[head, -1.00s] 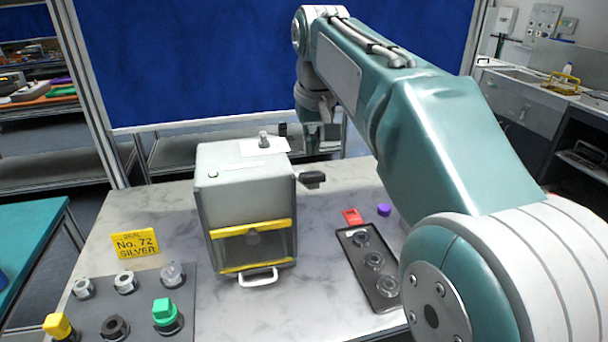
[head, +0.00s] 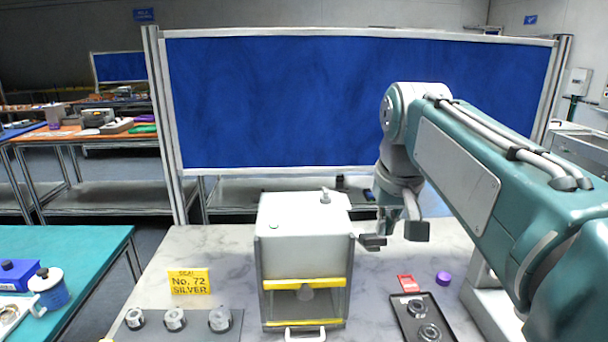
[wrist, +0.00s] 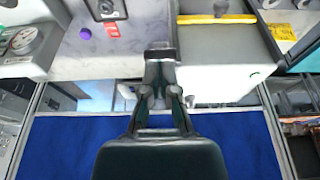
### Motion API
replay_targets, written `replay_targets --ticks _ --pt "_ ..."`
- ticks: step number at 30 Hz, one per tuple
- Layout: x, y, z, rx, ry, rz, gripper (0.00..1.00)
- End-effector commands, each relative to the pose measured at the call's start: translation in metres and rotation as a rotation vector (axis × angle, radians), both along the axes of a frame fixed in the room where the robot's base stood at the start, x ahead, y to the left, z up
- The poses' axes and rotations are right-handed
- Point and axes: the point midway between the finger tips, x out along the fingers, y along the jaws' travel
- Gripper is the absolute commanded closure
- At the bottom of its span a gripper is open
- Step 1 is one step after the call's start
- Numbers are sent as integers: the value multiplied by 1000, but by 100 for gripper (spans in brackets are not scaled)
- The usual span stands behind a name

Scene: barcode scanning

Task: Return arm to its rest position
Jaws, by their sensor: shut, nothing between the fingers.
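My gripper (head: 416,230) hangs pointing down over the marble table, just right of the white box-shaped machine (head: 303,222), and is empty. In the wrist view the two fingers of my gripper (wrist: 160,50) meet at the tips, shut with nothing between them. My teal and white arm reaches in from the right edge of the head view, bent at the elbow, and hides part of the table's right side.
The yellow sign (head: 189,282) stands left of the machine, behind several clear-topped fittings on a grey plate (head: 147,335). A black tray (head: 405,327), red card (head: 408,284) and purple cap (head: 443,278) lie on the right. A blue panel (head: 300,105) stands behind.

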Motion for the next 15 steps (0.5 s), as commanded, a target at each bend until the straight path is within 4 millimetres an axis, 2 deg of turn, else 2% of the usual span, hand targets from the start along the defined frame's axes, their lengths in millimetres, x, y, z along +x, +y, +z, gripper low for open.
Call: replay_targets --ticks 1,8,15 --pt "-16 0 -7 0 -16 0 100" --pt "-78 0 -53 0 -95 0 100" --pt "-139 0 -118 0 -173 0 100"
